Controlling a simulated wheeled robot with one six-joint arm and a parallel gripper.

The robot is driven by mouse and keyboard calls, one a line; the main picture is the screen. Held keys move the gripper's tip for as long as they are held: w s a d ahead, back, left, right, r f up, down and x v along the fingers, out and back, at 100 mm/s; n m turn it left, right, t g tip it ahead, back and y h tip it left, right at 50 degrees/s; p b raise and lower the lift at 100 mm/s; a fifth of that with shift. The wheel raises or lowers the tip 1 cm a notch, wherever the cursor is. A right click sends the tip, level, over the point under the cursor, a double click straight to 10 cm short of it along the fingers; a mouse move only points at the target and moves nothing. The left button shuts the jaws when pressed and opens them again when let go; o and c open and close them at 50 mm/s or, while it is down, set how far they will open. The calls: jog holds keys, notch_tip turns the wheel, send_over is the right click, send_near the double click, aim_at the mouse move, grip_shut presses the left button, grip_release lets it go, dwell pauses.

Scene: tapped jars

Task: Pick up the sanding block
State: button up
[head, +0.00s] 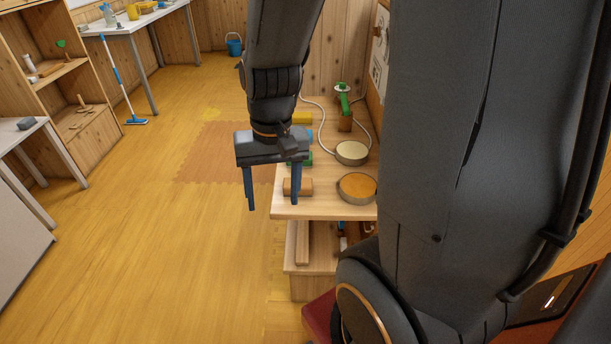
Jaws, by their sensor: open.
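My gripper (272,204) hangs with its two dark blue fingers pointing down and spread apart, with nothing between them. It is over the near left edge of a wooden bench (318,208). An orange-brown block (305,186) lies on the bench just behind the right finger, which hides part of it. It may be the sanding block, but I cannot tell for sure. A small grey block (26,123) lies on a white table at the far left, well away from my gripper.
A white cord lies behind. The floor (150,240) left of the bench is clear.

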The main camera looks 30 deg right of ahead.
jog(key=w+d+f+m+y, duration=0.25)
jog(key=w+d+m, duration=0.55)
jog(key=m, duration=0.4)
jog(key=m+t+p, duration=0.1)
jog(key=m+t, duration=0.1)
jog(key=m, duration=0.7)
send_over(306, 181)
jog(key=shift+s+d+f, duration=0.15)
jog(key=shift+s+f, duration=0.05)
jog(key=shift+f, duration=0.4)
jog(key=shift+s+d+f, duration=0.15)
jog(key=shift+f, duration=0.45)
jog(key=shift+w+f+t+y, duration=0.15)
jog(key=shift+f+t+y, duration=0.1)
jog(key=shift+f+t, duration=0.1)
jog(key=shift+x, duration=0.85)
jog(key=shift+s+x, duration=0.15)
jog(key=shift+x, duration=1.2)
jog(key=shift+s+x, duration=0.15)
jog(key=shift+x, duration=1.25)
jog(key=shift+d, duration=0.1)
jog(key=c, duration=1.2)
